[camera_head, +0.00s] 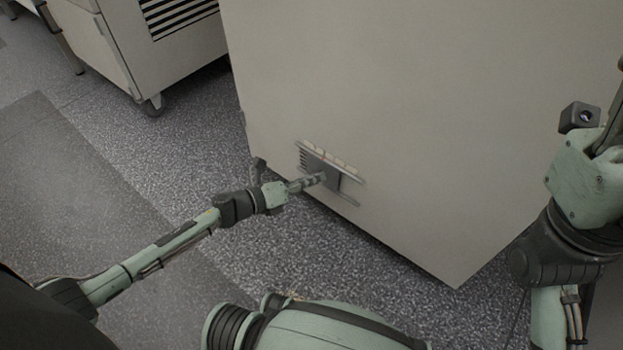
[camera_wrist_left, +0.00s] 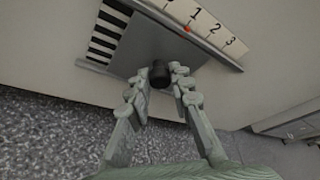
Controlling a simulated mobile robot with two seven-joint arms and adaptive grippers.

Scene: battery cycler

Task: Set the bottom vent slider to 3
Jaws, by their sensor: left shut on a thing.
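The bottom vent slider is a grey plate (camera_head: 322,172) low on the cabinet's pale face, beside a slotted vent. In the left wrist view the plate (camera_wrist_left: 150,45) carries a black knob (camera_wrist_left: 160,73) and a red pointer (camera_wrist_left: 187,29). The pale scale (camera_wrist_left: 222,38) shows 1, 2 and 3, and the pointer stands close to the 1. My left gripper (camera_head: 318,179) is at the plate. In the left wrist view its fingers (camera_wrist_left: 160,84) are shut on the knob from both sides. My right gripper is only partly visible at the right edge; its fingertips are cut off.
The large pale cabinet (camera_head: 430,110) fills the upper middle and right. Another wheeled cabinet (camera_head: 185,45) with a louvred panel stands at the upper left. Speckled grey floor (camera_head: 170,150) lies open left of the slider.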

